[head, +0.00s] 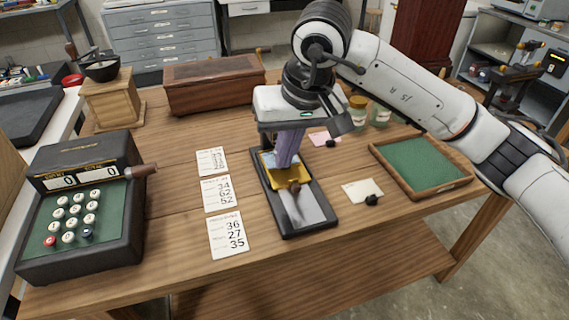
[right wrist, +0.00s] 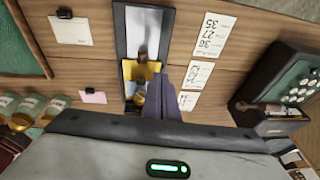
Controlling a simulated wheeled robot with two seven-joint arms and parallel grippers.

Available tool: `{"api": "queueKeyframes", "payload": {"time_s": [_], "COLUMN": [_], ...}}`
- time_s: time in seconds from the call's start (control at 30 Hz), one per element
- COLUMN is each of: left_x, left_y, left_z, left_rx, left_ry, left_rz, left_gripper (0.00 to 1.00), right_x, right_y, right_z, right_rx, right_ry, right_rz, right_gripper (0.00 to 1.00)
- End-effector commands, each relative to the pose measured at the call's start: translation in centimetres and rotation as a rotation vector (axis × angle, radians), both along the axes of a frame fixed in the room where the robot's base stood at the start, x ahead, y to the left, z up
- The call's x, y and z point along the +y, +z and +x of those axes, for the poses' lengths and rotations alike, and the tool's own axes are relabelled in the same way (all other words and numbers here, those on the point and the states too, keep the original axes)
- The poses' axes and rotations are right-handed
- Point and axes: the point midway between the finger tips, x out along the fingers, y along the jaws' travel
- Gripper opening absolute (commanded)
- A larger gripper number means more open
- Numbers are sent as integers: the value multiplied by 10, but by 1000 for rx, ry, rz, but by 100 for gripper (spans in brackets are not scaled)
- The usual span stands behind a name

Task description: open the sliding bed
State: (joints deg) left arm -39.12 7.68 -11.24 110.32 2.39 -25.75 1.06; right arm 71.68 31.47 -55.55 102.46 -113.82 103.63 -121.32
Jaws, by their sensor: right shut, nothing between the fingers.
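The sliding-bed device lies on the wooden table as a long black-edged base (head: 272,205) with a pale grey plate (head: 314,207). A yellow carriage (head: 285,174) with a brown knob sits across its middle. The right wrist view also shows the base (right wrist: 119,35) and the yellow carriage (right wrist: 130,70). My right gripper (head: 285,163) points down over the far part of the device, its purple fingers shut and empty. In the right wrist view its fingertips (right wrist: 167,72) appear beside the carriage. I cannot tell whether they touch it. My left gripper is not in view.
Several number cards (head: 228,235) lie left of the device, beside a black adding machine (head: 125,235). A green-lined tray (head: 420,165) and a clipped card (head: 361,190) lie right. A wooden box (head: 215,85) and jars (head: 380,115) stand behind. Bare tabletop lies in front.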

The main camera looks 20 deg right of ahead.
Motion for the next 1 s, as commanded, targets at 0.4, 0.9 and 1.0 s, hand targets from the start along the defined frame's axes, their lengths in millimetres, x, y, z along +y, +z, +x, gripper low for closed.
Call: {"api": "queueKeyframes", "payload": {"time_s": [0.4,0.9,1.0], "left_x": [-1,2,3], "left_y": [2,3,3], "left_z": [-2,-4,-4], "left_rx": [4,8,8], "left_ry": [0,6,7], "left_rz": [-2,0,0], "left_gripper": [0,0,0], "right_x": [-22,-21,-21], "right_y": [-28,-80,-81], "right_z": [22,42,43], "right_rx": [-41,-49,-49], "right_ry": [10,9,9], "right_rz": [-100,-97,-97], "right_gripper": [0,0,0]}}
